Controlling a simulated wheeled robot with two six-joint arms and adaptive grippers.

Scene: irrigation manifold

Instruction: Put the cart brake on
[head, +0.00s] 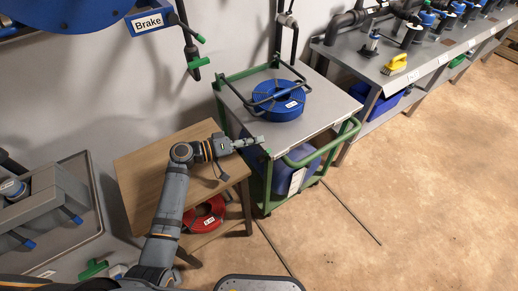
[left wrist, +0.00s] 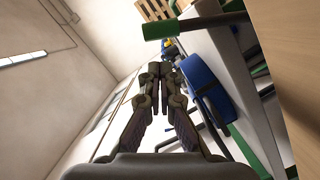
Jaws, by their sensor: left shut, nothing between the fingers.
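The cart (head: 318,118) has a grey top and a green tube frame. It stands right of a small wooden table. A white "Brake" label (head: 147,23) is on a blue part at the upper left. Near it hangs a dark bar with green ends (head: 197,63); I cannot tell whether it belongs to the cart. My left gripper (head: 261,140) is shut and empty, at the cart's near left corner by the green frame. My right gripper is not in view.
A blue hose coil (head: 280,102) lies on the cart top, with a blue container (head: 292,170) below. The wooden table (head: 150,165) has a red coil (head: 204,215) under it. A long bench (head: 400,75) with a yellow brush (head: 396,63) stands behind. The floor at right is clear.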

